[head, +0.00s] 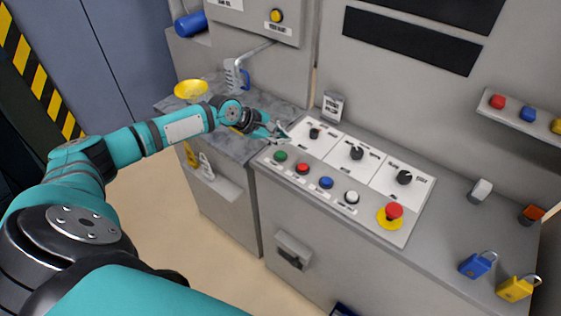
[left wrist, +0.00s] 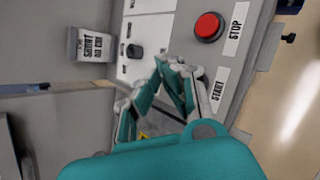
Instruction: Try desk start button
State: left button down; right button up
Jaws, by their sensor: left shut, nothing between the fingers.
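The desk control panel (head: 345,185) carries a row of buttons along its front edge. The green button (head: 280,156) is at the left end of the row, beside the red button (head: 302,168). My left gripper (head: 281,136) is shut and empty, above the panel's left end near the green button. In the left wrist view my left gripper (left wrist: 170,68) points at the panel beside the START label (left wrist: 219,90). The green button does not show there; the fingers seem to hide it. The red button (left wrist: 208,26) with the STOP label (left wrist: 236,29) is clear of the fingers. I cannot tell whether the fingers touch anything.
The blue button (head: 326,183), white button (head: 351,197) and red emergency button (head: 394,211) continue the row. Black knobs (head: 357,153) stand behind. A small labelled sign (head: 333,106) stands at the panel's back left. Padlocks (head: 478,265) lie at the desk's right.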

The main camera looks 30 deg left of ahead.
aim_at(282, 155)
pick_arm(q)
jog(key=shift+f+b, duration=0.55)
jog(key=shift+f, duration=1.3)
pick_arm(e)
notch_tip(282, 155, down, 2)
jog(key=shift+f, duration=0.2)
pick_arm(q)
jog(key=shift+f, duration=0.1)
pick_arm(e)
jog(key=shift+r, duration=0.1)
pick_arm(q)
jog(key=shift+f, duration=0.3)
pick_arm(e)
jog(key=shift+r, duration=0.15)
